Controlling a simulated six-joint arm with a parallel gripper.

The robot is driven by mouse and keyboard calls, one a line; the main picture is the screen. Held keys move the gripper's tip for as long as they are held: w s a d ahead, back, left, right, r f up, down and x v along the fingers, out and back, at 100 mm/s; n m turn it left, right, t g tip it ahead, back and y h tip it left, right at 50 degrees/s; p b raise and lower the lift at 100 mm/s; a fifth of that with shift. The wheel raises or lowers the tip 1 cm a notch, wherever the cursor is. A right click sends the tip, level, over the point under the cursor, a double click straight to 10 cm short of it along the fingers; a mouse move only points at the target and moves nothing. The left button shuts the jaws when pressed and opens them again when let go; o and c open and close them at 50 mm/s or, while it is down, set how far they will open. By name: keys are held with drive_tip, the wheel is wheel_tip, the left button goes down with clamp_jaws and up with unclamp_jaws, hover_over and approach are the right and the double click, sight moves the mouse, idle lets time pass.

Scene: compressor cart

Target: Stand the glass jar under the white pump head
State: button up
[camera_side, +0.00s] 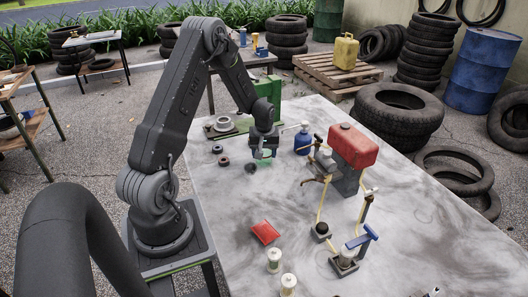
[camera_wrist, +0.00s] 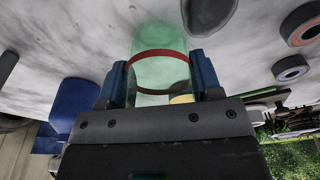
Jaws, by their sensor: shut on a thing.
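The glass jar (camera_wrist: 160,65) is pale green and clear, with a red band around it. My gripper (camera_wrist: 158,82) has its blue fingers on both sides of the jar and is shut on it. In the side view the jar (camera_side: 264,158) shows below my gripper (camera_side: 263,150); whether its base touches the table is unclear. A blue bottle (camera_side: 302,143) with a white pump head (camera_side: 304,126) stands to the right of the jar. The pump's spout points left, toward my gripper, and the jar is apart from the bottle. The blue bottle (camera_wrist: 76,103) also shows at left in the wrist view.
Dark rings (camera_side: 224,161) and a dark round piece (camera_side: 251,168) lie left of the jar. A compressor with a red tank (camera_side: 353,146) stands right of the bottle. The table's middle (camera_side: 245,200) is clear.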

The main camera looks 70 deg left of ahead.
drive_tip(key=o, duration=1)
wheel_tip(320, 180, up, 12)
drive_tip(key=d, duration=0.2)
drive_tip(key=d+r+m+t, duration=0.1)
drive_tip(key=d+r+m, duration=0.2)
drive_tip(key=d+r, duration=0.5)
drive_tip(key=s+d+r+m+t, duration=0.2)
drive_tip(key=s+d+r+m, duration=0.2)
drive_tip(key=s+d, duration=0.3)
drive_tip(key=s+d+r+m+t+h, duration=0.1)
drive_tip(key=s+d+r+m, duration=0.2)
drive_tip(key=d, duration=1.1)
drive_tip(key=s+m, duration=0.3)
drive_tip(key=s, duration=0.2)
drive_tip(key=shift+s+d+r+m+t+h, duration=0.25)
drive_tip(key=shift+d+r+m+t+h, duration=0.05)
drive_tip(key=shift+r+t, duration=0.1)
